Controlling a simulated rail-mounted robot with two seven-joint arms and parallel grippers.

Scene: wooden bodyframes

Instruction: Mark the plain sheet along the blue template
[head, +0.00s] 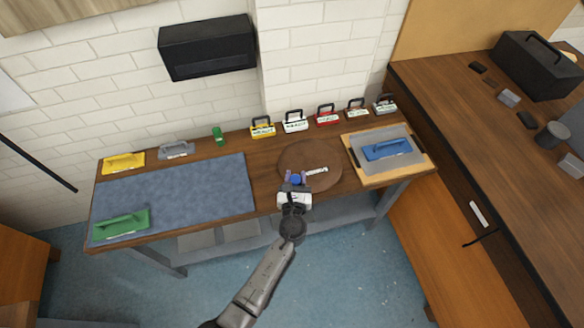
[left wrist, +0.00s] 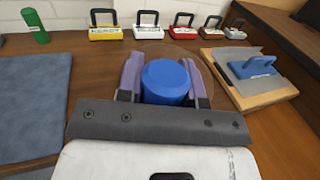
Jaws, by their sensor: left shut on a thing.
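The blue template (head: 388,149), a flat plate with a handle, lies on the grey plain sheet (head: 407,160). The sheet lies on a light wooden board (head: 428,171) at the table's right end. The template also shows at right in the left wrist view (left wrist: 252,67). My left gripper (head: 296,178) has purple fingers, shut on a blue cylinder (left wrist: 167,80), perhaps a marker. It is over the near part of a round brown disc (head: 310,152), left of the board. The cylinder's lower end is hidden. My right gripper is in neither view.
A blue-grey mat (head: 180,190) covers the table's left part, with a green template (head: 121,226) on it. Yellow (head: 124,162) and grey (head: 176,150) templates and a green cylinder (head: 218,136) stand behind. Several labelled, handled blocks (head: 295,122) line the back edge. A brown counter (head: 470,130) stands at right.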

